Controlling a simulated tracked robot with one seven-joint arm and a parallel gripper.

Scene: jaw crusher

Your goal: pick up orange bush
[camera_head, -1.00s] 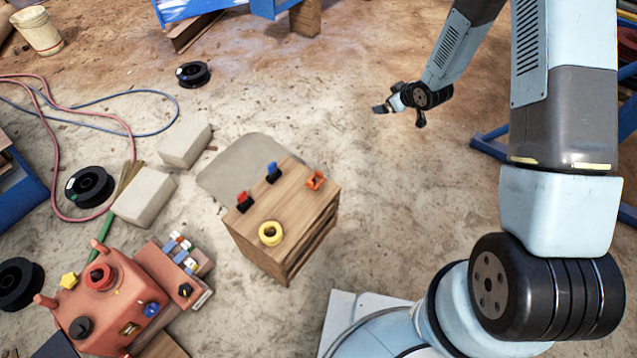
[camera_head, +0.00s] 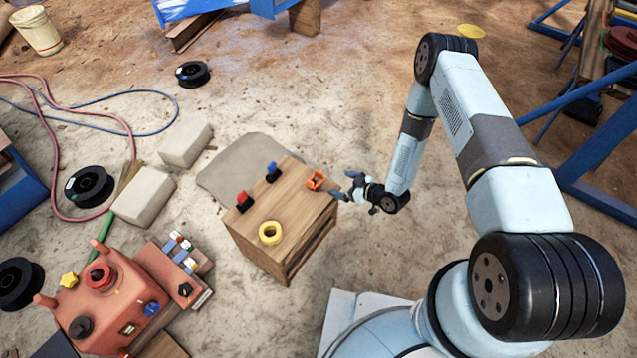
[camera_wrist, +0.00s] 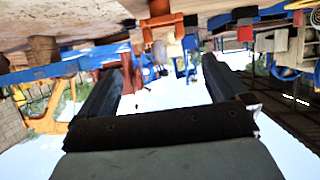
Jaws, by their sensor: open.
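The orange bush (camera_head: 315,180) is a small bright orange piece, square-looking from above. It lies near the right corner of the wooden box's top (camera_head: 290,205). My gripper (camera_head: 344,185) is open and empty, just right of the bush at the box's edge, apart from it. In the wrist view, which is upside down, an orange piece (camera_wrist: 160,20) that looks like the bush shows at the top centre, beyond the open fingers (camera_wrist: 160,75).
On the box stand a blue piece (camera_head: 272,172) and a red piece (camera_head: 243,201) with dark bases, and a yellow ring (camera_head: 270,233). A reddish machine (camera_head: 105,300) stands at left. Stone blocks (camera_head: 186,144) lie behind. The floor right of the box is clear.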

